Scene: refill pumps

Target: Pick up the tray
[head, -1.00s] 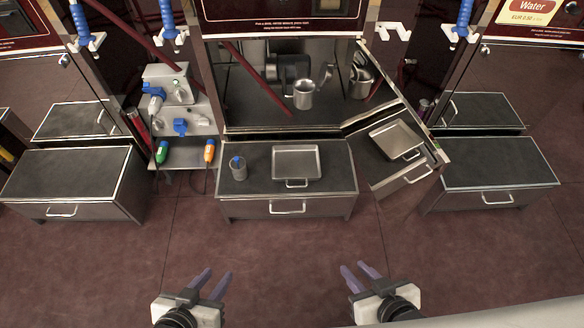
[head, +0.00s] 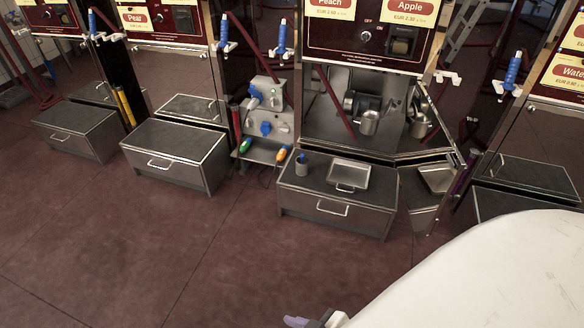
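A shallow square metal tray (head: 349,174) lies flat on the dark top of a low drawer unit (head: 336,210), right of the middle in the head view. A small handle shows at its front edge. A second, similar tray (head: 437,179) shows to the right, inside the angled metal side; it may be a reflection.
A metal cup (head: 302,166) with a blue part stands left of the tray on the same unit. Metal jugs (head: 367,122) are in the bay behind. Other drawer units (head: 175,156) line the wall to the left. Open floor (head: 160,250) lies in front. A white surface, seemingly mine, covers the lower right.

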